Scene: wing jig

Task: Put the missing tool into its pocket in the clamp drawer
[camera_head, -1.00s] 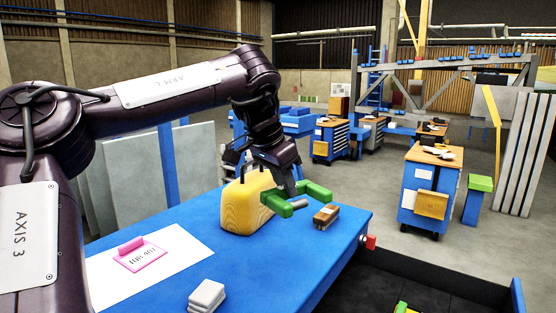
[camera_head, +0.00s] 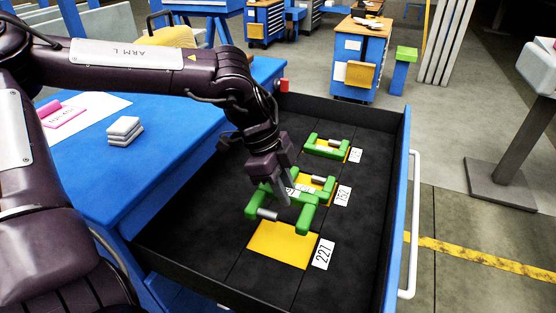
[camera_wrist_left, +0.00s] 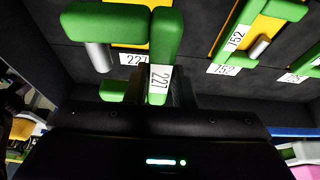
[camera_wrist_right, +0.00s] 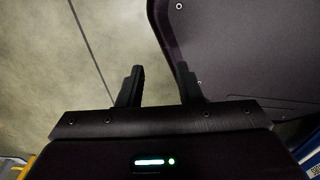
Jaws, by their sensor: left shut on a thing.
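My left gripper (camera_head: 283,188) is shut on a green clamp (camera_head: 307,218) with a grey screw, held in the drawer (camera_head: 345,285) over the near yellow pocket (camera_head: 280,252). The pocket's label reads 227 (camera_head: 322,253). In the left wrist view the held clamp (camera_wrist_left: 164,42) carries a tag reading 227 (camera_wrist_left: 158,82). The frames do not show clearly whether the clamp touches the pocket. Another green clamp (camera_head: 325,181) sits by label 752, partly hidden by my gripper. My right gripper (camera_wrist_right: 162,86) is open and empty.
A third green clamp (camera_head: 325,147) lies in the far pocket. The drawer's front wall and white handle (camera_head: 413,225) are at the right. The blue bench (camera_head: 190,150) with grey blocks (camera_head: 123,131) stands at the left.

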